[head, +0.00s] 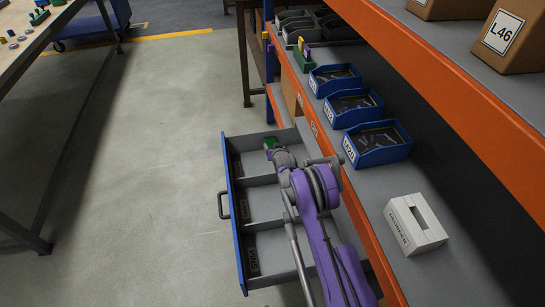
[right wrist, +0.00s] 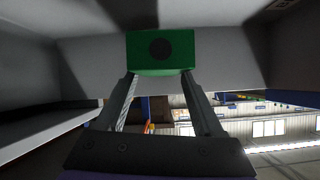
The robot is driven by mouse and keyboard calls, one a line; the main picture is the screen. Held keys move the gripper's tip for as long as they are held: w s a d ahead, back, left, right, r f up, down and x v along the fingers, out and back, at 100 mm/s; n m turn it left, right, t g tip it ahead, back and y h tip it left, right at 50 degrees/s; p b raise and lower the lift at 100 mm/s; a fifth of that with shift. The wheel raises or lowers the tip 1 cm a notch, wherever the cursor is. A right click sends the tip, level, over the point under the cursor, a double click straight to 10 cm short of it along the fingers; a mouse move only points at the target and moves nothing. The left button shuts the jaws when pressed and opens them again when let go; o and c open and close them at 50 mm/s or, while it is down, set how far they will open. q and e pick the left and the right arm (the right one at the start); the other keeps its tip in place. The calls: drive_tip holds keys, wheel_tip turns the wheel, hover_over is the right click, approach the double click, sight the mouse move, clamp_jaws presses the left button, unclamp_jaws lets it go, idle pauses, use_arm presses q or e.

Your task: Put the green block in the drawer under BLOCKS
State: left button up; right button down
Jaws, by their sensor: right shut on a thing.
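A blue-fronted grey drawer (head: 262,225) is pulled out below the shelf, split by dividers into three compartments. Each compartment carries a dark label inside the front; the small lettering is hard to read, and I cannot make out BLOCKS. My right gripper (head: 274,146) is at the far compartment, shut on a green block (head: 270,142). In the right wrist view the green block (right wrist: 160,52) sits between the two fingertips, with grey walls around it. I cannot tell whether it touches the drawer floor. My left gripper is not in view.
Blue bins (head: 378,146) of dark parts and a white box (head: 415,224) stand on the shelf. Coloured blocks (head: 303,57) stand at its far end. A table (head: 40,40) with small coloured pieces is far left. The floor (head: 150,150) between is clear.

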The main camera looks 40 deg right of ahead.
wheel_tip(320, 180, down, 5)
drive_tip(key=shift+f+b, duration=0.1)
drive_tip(key=shift+b, duration=0.45)
unclamp_jaws()
drive_tip(key=p+v, duration=0.2)
drive_tip(key=v, duration=1)
